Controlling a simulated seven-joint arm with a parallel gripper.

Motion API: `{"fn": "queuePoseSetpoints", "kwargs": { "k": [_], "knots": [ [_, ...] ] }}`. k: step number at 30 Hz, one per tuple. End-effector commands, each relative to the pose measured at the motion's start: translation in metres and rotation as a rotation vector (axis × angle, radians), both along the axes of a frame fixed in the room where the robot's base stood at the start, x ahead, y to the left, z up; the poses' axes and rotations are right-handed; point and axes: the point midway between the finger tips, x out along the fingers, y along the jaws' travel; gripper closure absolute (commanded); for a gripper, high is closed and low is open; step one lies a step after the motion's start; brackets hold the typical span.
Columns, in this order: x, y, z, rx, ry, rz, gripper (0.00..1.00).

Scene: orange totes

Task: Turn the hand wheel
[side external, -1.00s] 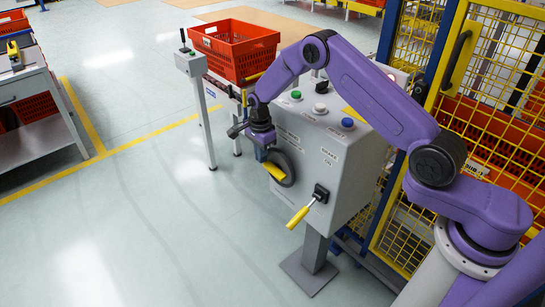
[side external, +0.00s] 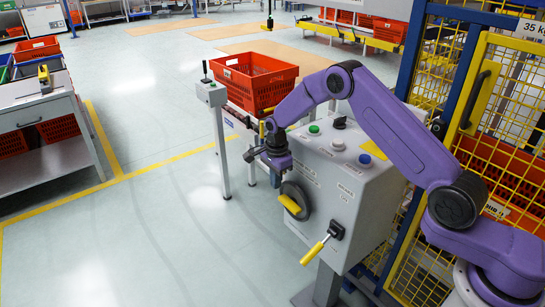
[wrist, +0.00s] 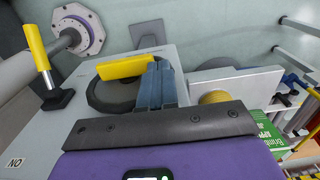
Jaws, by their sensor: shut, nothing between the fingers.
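The hand wheel (side external: 304,199) is dark and round, on the front face of a grey control box (side external: 345,205). Its yellow handle (side external: 290,206) sticks out at the wheel's lower left. The wheel also shows in the wrist view (wrist: 102,97), with its handle (wrist: 124,67) lying across the upper part. My gripper (side external: 275,180) is just above and left of the wheel. In the wrist view its blue fingers (wrist: 157,82) are shut and empty, overlapping the wheel's right part beside the handle's right end. I cannot tell whether they touch. My gripper's body hides the lower part of the wrist view.
A yellow-handled lever (side external: 315,252) sits below the wheel on the box, and buttons are on its top. A grey post with a small joystick box (side external: 211,95) and a red crate (side external: 258,80) stand behind. A yellow mesh fence is at right.

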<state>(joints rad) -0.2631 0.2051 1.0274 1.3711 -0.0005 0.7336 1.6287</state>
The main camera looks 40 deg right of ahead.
Motion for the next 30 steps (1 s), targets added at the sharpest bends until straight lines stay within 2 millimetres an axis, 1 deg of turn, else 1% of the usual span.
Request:
{"fn": "queuePoseSetpoints", "kwargs": {
  "k": [1, 6, 9, 13, 18, 21, 30],
  "knots": [
    [0.001, 0.000, 0.013, 0.000, -0.005, 0.000, 1.00],
    [0.018, -0.001, 0.044, 0.000, -0.005, -0.002, 1.00],
    [0.027, -0.001, 0.062, 0.000, -0.004, -0.001, 1.00],
    [0.036, 0.000, 0.081, 0.000, -0.003, -0.001, 1.00],
    [0.042, -0.001, 0.093, 0.000, 0.000, -0.001, 1.00],
    [0.044, -0.001, 0.097, 0.000, 0.000, -0.002, 1.00],
    [0.044, -0.001, 0.099, 0.000, 0.001, -0.001, 1.00]
  ]
}}
